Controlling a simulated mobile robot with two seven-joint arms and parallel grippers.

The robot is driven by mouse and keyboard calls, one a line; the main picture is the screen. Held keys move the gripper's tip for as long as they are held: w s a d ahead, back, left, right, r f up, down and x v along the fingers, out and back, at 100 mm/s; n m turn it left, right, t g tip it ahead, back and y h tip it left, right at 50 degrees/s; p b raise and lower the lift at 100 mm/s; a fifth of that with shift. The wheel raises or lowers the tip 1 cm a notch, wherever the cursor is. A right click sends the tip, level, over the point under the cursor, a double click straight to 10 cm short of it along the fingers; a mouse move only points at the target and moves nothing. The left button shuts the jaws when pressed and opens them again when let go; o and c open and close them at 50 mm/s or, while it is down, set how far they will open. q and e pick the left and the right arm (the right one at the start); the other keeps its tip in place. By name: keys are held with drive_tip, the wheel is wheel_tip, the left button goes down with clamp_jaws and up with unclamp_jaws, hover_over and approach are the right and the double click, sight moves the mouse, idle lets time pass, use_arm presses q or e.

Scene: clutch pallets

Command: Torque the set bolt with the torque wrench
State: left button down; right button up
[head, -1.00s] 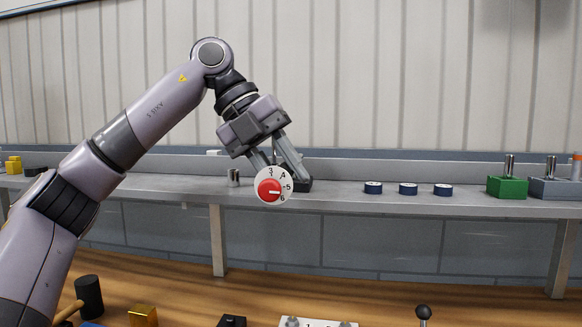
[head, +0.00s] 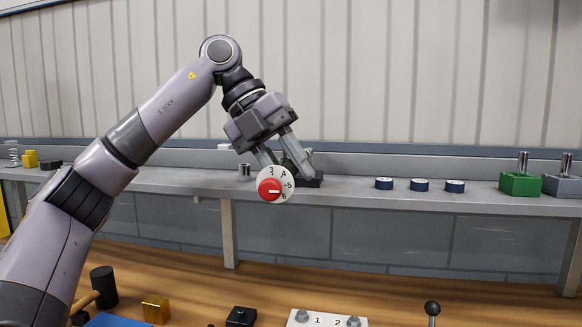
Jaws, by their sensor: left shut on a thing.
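My left gripper (head: 278,156) is in front of the back shelf, pointing down, its fingers shut on a tool whose body is mostly hidden. A white dial (head: 286,174) with numbers and a red knob (head: 269,190) faces me at its fingertips; it appears to be the torque wrench seen end-on. A white plate marked 1 and 2 (head: 328,322) lies at the bottom edge, with a grey bolt head (head: 302,316) at the left and another (head: 353,321) at the right. I cannot tell which is the set bolt. My right gripper is not in view.
The grey shelf (head: 350,199) carries several blue discs (head: 420,185), a green block (head: 520,184) and a grey-blue block (head: 561,186) with metal pins. On the wooden bench are a mallet (head: 103,286), a gold block (head: 156,309), a black block (head: 241,316) and a black-knobbed lever (head: 432,309).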

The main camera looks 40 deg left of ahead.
use_arm(q)
drive_tip(key=shift+r, duration=0.15)
drive_tip(key=shift+w+d, duration=0.1)
drive_tip(key=shift+r+p, duration=2.45)
